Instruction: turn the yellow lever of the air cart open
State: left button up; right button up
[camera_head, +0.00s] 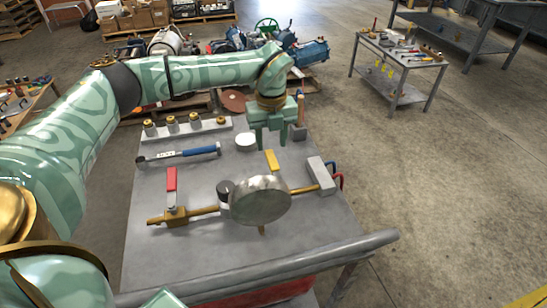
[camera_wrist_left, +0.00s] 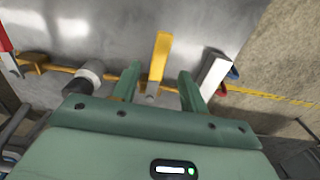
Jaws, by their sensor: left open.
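The yellow lever (camera_head: 272,160) is a short flat handle on the brass pipe assembly on the grey air cart (camera_head: 150,262). In the left wrist view the yellow lever (camera_wrist_left: 160,55) stands upright in the picture, its lower end between the finger lines. My left gripper (camera_head: 271,146) is open and points down just behind the lever in the head view. In the wrist view its two fingers (camera_wrist_left: 159,73) are apart, one on each side of the lever, with no clear contact. A large round metal gauge (camera_head: 261,201) hides part of the pipe below the lever. My right gripper is not in view.
A red lever (camera_head: 171,181) stands at the pipe's left. A grey block (camera_head: 321,175) with red and blue hoses is at its right. The front cart top is clear.

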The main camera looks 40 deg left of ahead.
aim_at(271, 158)
pick_arm(q)
notch_tip(271, 158, down, 5)
jog(key=shift+f+b, duration=0.1)
jog(key=shift+b, duration=0.55)
grip_shut()
